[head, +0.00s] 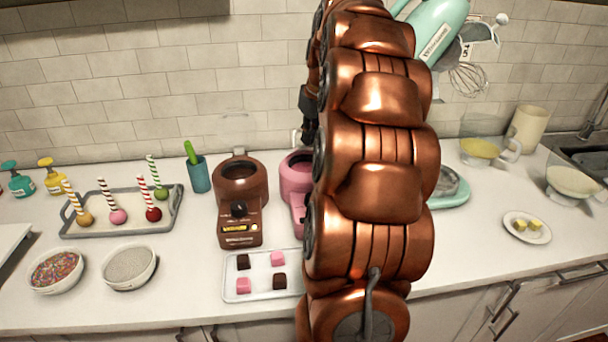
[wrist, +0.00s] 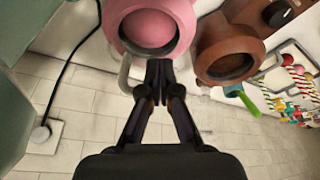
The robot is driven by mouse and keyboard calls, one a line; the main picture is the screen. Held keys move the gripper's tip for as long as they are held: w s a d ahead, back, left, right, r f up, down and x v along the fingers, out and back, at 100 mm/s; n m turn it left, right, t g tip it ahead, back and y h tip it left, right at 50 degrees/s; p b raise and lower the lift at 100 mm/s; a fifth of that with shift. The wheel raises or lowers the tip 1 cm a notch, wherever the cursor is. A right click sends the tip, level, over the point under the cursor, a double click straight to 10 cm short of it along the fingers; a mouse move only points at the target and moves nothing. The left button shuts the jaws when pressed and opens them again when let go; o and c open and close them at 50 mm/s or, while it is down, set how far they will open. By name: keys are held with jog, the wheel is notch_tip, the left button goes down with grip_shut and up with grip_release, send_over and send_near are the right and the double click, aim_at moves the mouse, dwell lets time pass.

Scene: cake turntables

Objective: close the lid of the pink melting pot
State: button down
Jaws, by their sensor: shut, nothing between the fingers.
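The pink melting pot (head: 297,175) stands on the counter, partly hidden behind my arm in the head view. In the wrist view the pink pot (wrist: 168,15) is at the top, its round opening showing. A pale curved piece (wrist: 125,75) beside its rim, near my fingers, may be part of its lid; the lid is clear or pale and hard to make out. My gripper (wrist: 158,72) is shut and empty, its fingertips at the pot's rim beside the hinge side. I cannot tell whether they touch it. In the head view my gripper (head: 308,118) is mostly hidden by my arm.
A brown melting pot (head: 240,185) stands close left of the pink one, with a clear raised lid behind it. A tray of chocolate pieces (head: 250,288) lies in front. A teal cup (head: 199,175) and cake-pop tray (head: 90,226) are left. The tiled wall is close behind.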

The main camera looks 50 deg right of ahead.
jog(key=a+p+v, duration=0.1)
jog(key=v, duration=0.6)
jog(key=shift+a, duration=0.15)
dwell(0.4)
jog(key=w+d+p, duration=0.1)
jog(key=w+d, duration=0.1)
jog(key=w+d+p, duration=0.2)
jog(key=w, duration=0.1)
jog(key=shift+f+b, duration=0.85)
jog(key=shift+f, duration=1.2)
jog(key=shift+f, duration=0.1)
